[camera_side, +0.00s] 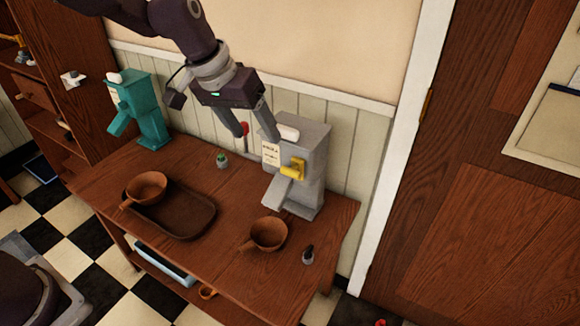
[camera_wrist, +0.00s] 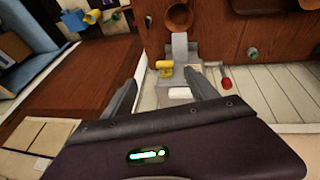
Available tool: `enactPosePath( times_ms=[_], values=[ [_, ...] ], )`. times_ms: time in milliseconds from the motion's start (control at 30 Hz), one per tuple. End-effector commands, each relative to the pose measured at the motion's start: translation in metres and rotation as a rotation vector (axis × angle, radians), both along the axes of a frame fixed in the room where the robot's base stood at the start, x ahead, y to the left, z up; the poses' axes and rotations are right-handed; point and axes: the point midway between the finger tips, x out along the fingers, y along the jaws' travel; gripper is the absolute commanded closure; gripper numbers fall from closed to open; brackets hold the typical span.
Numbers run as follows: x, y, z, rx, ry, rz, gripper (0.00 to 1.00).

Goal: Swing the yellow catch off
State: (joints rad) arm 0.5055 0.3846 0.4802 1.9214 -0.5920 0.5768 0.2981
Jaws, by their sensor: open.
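The yellow catch (camera_side: 294,170) sits on the front of a grey dispenser (camera_side: 312,150), above its sloping spout. In the wrist view the yellow catch (camera_wrist: 164,67) shows just beyond and between my fingertips, on the grey dispenser (camera_wrist: 180,50). The dispenser has a white piece on top and a printed label on its front. My gripper (camera_side: 258,136) is open and empty, above and to the left of the dispenser's top in the side view. In the wrist view my gripper (camera_wrist: 164,82) has its fingers spread wide. It appears apart from the catch.
A teal dispenser (camera_side: 143,105) stands at the table's left. A brown tray (camera_side: 205,222) holds a wooden cup (camera_side: 147,187). Another cup (camera_side: 268,234) stands before the grey dispenser. Small bottles (camera_side: 222,160) and (camera_side: 308,256) stand on the table. A red-tipped item (camera_side: 244,130) is behind my fingers.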

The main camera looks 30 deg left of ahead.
Motion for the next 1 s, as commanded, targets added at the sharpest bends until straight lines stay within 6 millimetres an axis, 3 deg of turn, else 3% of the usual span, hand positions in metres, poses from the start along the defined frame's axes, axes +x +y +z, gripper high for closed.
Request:
enactPosePath(
  times_ms=[33,100,200,633,967,1000],
  values=[
    [0.021,-0.009,-0.028,0.049,0.003,-0.006,0.33],
    [0.045,-0.016,-0.058,0.108,-0.014,-0.012,0.33],
    [0.064,-0.023,-0.085,0.168,-0.035,-0.025,0.33],
    [0.094,-0.025,-0.152,0.192,-0.043,-0.030,0.33],
    [0.098,-0.025,-0.161,0.191,-0.044,-0.030,0.33],
    [0.098,-0.025,-0.161,0.191,-0.044,-0.030,0.37]
  ],
)
